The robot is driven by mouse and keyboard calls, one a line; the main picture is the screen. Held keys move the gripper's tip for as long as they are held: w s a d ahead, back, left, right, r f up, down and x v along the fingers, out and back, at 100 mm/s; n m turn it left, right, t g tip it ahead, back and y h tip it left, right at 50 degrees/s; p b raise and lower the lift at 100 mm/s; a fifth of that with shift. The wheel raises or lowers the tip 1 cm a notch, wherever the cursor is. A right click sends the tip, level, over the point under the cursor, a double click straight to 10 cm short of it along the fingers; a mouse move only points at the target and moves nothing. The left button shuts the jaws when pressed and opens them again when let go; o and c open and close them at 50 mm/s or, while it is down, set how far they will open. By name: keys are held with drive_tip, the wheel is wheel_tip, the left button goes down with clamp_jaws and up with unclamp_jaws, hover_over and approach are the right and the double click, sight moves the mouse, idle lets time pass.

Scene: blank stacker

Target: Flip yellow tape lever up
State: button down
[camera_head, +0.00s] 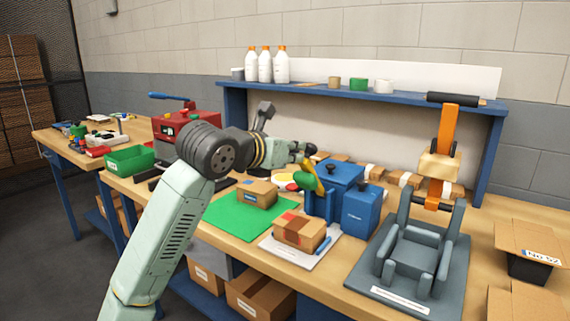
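A blue tape dispenser (344,176) stands on the workbench near the middle of the picture. A short yellow lever (318,185) leans at its left side, its lower end by the blue body. My arm reaches in from the lower left, and my gripper (304,152) is just above the lever's upper end. I cannot tell whether it touches the lever. The fingers are small and dark in this view, so whether they are open or shut is unclear.
A taped carton (300,232) sits in front of the dispenser, and another carton (257,192) lies on a green mat (228,219). A grey press with an orange arm (446,136) stands to the right. A blue shelf (400,97) with bottles runs behind.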

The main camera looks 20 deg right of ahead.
drive_tip(key=w+d+r, duration=0.3)
drive_tip(key=w+d, duration=0.5)
drive_tip(key=d, duration=0.3)
drive_tip(key=shift+w+r, duration=0.25)
drive_tip(key=shift+w, duration=0.05)
idle(0.3)
